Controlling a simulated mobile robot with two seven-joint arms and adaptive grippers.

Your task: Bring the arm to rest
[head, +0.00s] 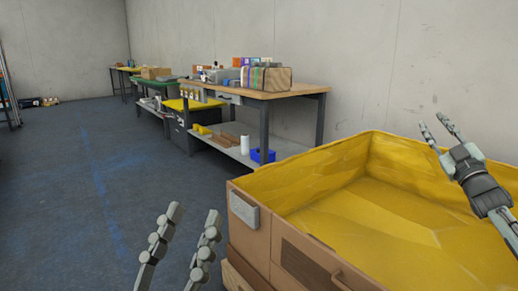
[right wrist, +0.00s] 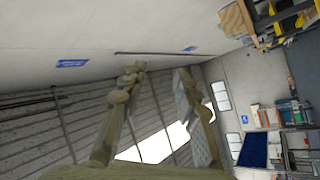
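My left gripper (head: 192,222) is at the bottom of the head view, to the left of a large bin. Its two fingers are apart with nothing between them. My right gripper (head: 437,127) is at the right of the head view, raised above the bin's right side. Its fingers are spread and empty. In the right wrist view the fingers of the right gripper (right wrist: 160,75) stand apart, with only wall and ceiling seen behind them.
A large bin with a yellow lining (head: 350,160) and brown sides stands front right and looks empty inside. A workbench (head: 305,89) with boxes (head: 265,78) on top stands behind it by the wall. The blue-grey floor (head: 80,170) at left is clear.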

